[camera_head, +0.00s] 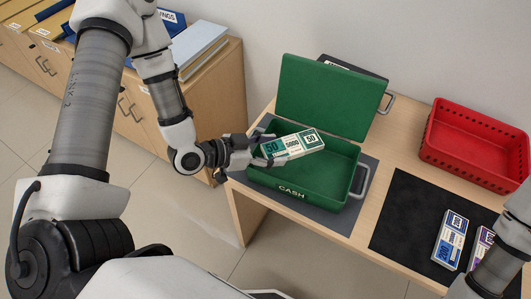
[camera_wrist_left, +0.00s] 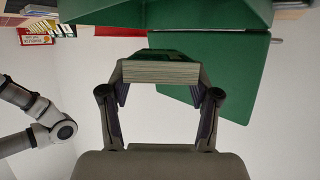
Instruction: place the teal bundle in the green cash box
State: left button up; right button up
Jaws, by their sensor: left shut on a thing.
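The teal bundle (camera_head: 292,144), a banded stack marked 50, is held over the open green cash box (camera_head: 282,181). My left gripper (camera_head: 266,151) is shut on its left end; the bundle looks to be above the box floor, near the left side. In the left wrist view the bundle's edge (camera_wrist_left: 160,72) lies between the two fingers (camera_wrist_left: 160,95). The box lid (camera_head: 330,98) stands open at the back. My right arm shows at the lower right edge of the head view, but its gripper is out of view.
A red perforated basket (camera_head: 477,146) stands at the right back. A black mat (camera_head: 405,215) holds a blue bundle (camera_head: 450,240) and a purple bundle (camera_head: 481,246) at the right. A grey mat (camera_head: 330,217) lies under the box. A wooden cabinet (camera_head: 200,110) with binders stands at the left.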

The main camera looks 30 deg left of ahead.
pick_arm(q)
jog(key=shift+w+a+r+p, duration=0.15)
jog(key=shift+w+a, duration=0.25)
jog(key=shift+a, duration=0.2)
jog(key=shift+w+a+r+p, duration=0.1)
jog(key=shift+w+a+p, duration=0.05)
jog(key=shift+w+a, duration=0.35)
jog(key=f, duration=0.4)
jog(key=shift+a, duration=0.3)
jog(key=shift+w, duration=0.1)
jog(key=shift+f, duration=0.2)
jog(key=o, duration=1.2)
pick_arm(e)
jog(key=shift+d+r, duration=0.1)
jog(key=shift+r, duration=0.7)
